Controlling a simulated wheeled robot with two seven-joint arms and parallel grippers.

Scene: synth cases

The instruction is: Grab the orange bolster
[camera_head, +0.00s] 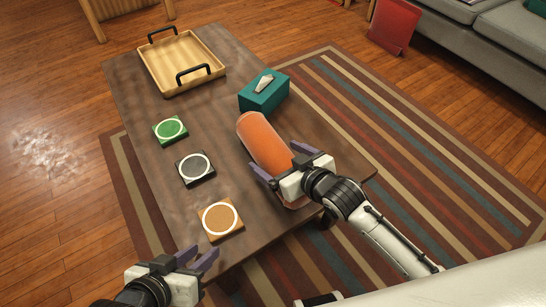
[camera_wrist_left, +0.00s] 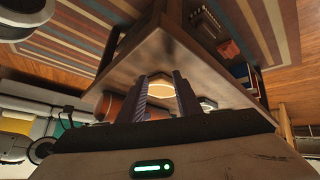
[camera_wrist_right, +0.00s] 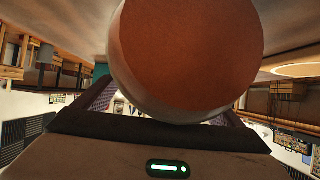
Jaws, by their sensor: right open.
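The orange bolster (camera_head: 262,142) lies on the dark wooden table, with its near end under my right gripper. My right gripper (camera_head: 273,156) is open, with one finger on each side of the bolster in the head view. In the right wrist view the bolster's round end (camera_wrist_right: 190,50) fills the space ahead of the fingers; I cannot tell if they touch it. My left gripper (camera_head: 205,249) is open and empty near the table's front left corner. In the left wrist view its two fingers (camera_wrist_left: 160,82) stand apart with nothing between them.
On the table (camera_head: 140,90) are a teal tissue box (camera_head: 264,95) beyond the bolster and a wooden tray (camera_head: 160,75) with black handles at the far end. Green (camera_head: 170,129), black (camera_head: 195,168) and orange (camera_head: 221,219) coasters lie along the left. A striped rug (camera_head: 400,150) surrounds the table.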

